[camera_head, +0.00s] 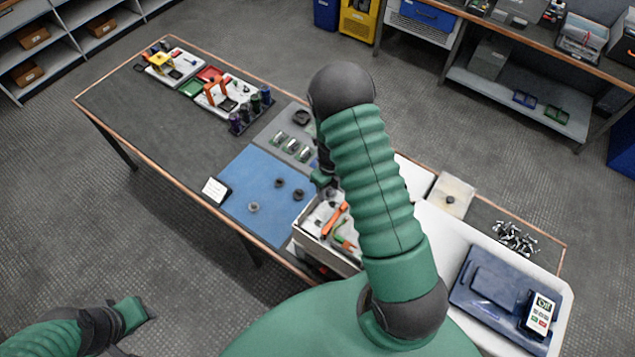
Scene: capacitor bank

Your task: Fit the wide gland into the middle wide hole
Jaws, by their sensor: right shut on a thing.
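My right arm reaches over the middle of the table. Its gripper (323,178) is mostly hidden behind the arm, beside the right edge of the blue mat (240,181). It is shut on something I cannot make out. Several small dark round parts lie on the mat, one (254,207) towards its front and others (279,182) further right. I cannot tell which are wide glands. An open light box (309,245) with orange and green things inside stands just in front of the right gripper. The middle wide hole cannot be made out. My left gripper (133,312) is low at bottom left, away from the table; its jaws are unclear.
A grey mat (270,133) holds several silver parts and a dark ring (301,117). Trays and dark cylinders (250,110) stand at the far left. A beige plate (463,187), loose metal parts (515,238) and a blue case (480,315) lie right.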

